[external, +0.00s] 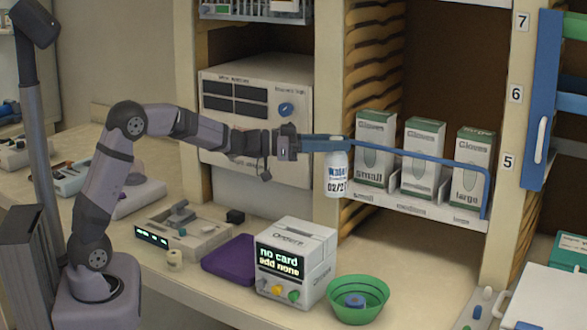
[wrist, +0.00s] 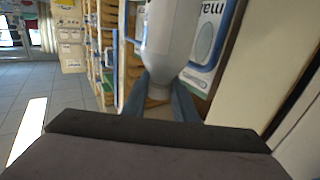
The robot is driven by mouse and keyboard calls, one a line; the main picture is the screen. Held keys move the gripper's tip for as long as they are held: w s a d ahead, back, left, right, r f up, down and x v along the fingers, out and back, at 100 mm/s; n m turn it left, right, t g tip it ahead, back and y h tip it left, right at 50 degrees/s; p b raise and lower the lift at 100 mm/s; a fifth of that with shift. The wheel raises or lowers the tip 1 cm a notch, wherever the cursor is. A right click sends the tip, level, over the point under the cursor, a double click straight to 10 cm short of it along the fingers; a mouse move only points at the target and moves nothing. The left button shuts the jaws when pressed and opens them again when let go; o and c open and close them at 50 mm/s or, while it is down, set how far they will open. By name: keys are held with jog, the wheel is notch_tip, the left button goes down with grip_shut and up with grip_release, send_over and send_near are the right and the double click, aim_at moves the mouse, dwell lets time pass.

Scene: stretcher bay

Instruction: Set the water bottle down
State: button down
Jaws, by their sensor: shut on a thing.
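The water bottle (external: 337,177) is white with dark print and a date on its label. It hangs roughly upright in the air, in front of the shelf of glove boxes. My gripper (external: 335,145) is shut on its top end, with blue fingers pointing right. The fingers hide the bottle's top in the external view. In the wrist view the bottle (wrist: 170,38) is between the two fingers of my gripper (wrist: 160,95). Its narrow end is towards the fingers, and its far end is cut off by the frame.
Glove boxes (external: 420,157) stand on the shelf behind a blue rail (external: 420,156). Below on the counter are a white device (external: 318,246) reading "no card", a green bowl (external: 372,307) holding a blue item, and a purple pad (external: 228,260). Counter right of the bowl (external: 425,270) is clear.

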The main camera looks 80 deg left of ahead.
jog(key=y, duration=0.1)
jog(key=n+y, duration=0.1)
jog(key=n, duration=0.1)
jog(key=shift+s+a+y+p, duration=0.25)
jog(key=shift+a+y+p, duration=0.15)
jog(key=n+y, duration=0.1)
jog(key=s+a+f+n+y+p, duration=0.1)
jog(key=y, duration=0.1)
jog(key=shift+s+a, duration=0.1)
jog(key=shift+s, duration=0.05)
jog(key=s+a+f+n+g+y+p, duration=0.25)
jog(key=s+f+n+g+y, duration=0.2)
jog(key=s+y, duration=0.4)
jog(key=s+a+f+n+g+y+p, duration=0.2)
jog(key=s+f+n+g+y+p, duration=0.25)
jog(key=s, duration=0.65)
notch_tip(320, 180, down, 7)
jog(key=n, duration=0.1)
jog(key=shift+t, duration=0.3)
jog(key=shift+f, duration=1.8)
